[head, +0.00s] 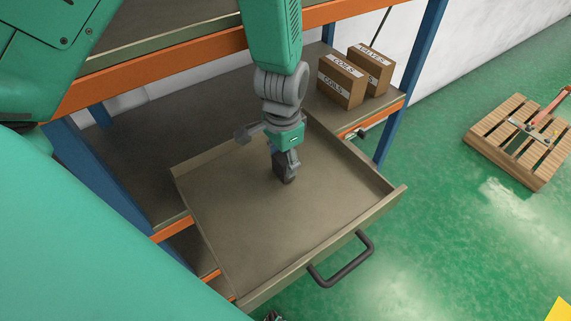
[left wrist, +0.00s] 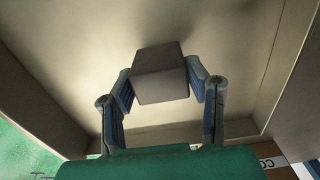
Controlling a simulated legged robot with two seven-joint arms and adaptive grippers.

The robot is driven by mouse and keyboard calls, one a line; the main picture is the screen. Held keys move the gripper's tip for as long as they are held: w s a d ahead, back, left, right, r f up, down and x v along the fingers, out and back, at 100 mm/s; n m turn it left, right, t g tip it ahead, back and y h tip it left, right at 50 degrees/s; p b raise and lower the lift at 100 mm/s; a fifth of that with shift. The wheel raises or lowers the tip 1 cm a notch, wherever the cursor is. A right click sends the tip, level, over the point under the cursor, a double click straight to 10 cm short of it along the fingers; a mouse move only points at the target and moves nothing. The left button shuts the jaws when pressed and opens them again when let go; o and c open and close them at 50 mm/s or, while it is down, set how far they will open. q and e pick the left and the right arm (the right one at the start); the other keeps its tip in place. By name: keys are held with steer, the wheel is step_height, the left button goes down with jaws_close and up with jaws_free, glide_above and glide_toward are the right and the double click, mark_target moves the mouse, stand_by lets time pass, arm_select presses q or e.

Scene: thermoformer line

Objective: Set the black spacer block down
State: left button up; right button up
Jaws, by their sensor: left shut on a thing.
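The black spacer block shows as a dark grey box (left wrist: 160,75) in the left wrist view. My left gripper (left wrist: 161,88) is shut on it, with one finger against each side. In the head view the left gripper (head: 285,165) points down inside the open drawer (head: 240,235), near the middle of its floor. The block (head: 285,176) is a small dark shape at the fingertips there, partly hidden by the gripper. I cannot tell whether the block touches the drawer floor. My right gripper is not recognisable in either view.
The drawer is pulled out from an orange and blue rack, with a black handle (head: 342,262) at its front. Its floor around the gripper is clear. Two cardboard boxes (head: 341,82) stand on the shelf behind. A wooden pallet (head: 512,138) lies on the green floor at the right.

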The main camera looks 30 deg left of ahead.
mark_target(283, 157)
arm_select(q)
steer(key=shift+w+a+f, duration=0.15)
steer(key=shift+w+f, duration=0.25)
steer(key=shift+f, duration=0.05)
steer(key=o, duration=1.2)
steer(key=shift+s, duration=0.1)
steer(key=shift+a, duration=0.15)
steer(key=shift+r, duration=0.15)
step_height(283, 157, up, 7)
steer(key=shift+r, duration=0.15)
steer(key=shift+s, duration=0.15)
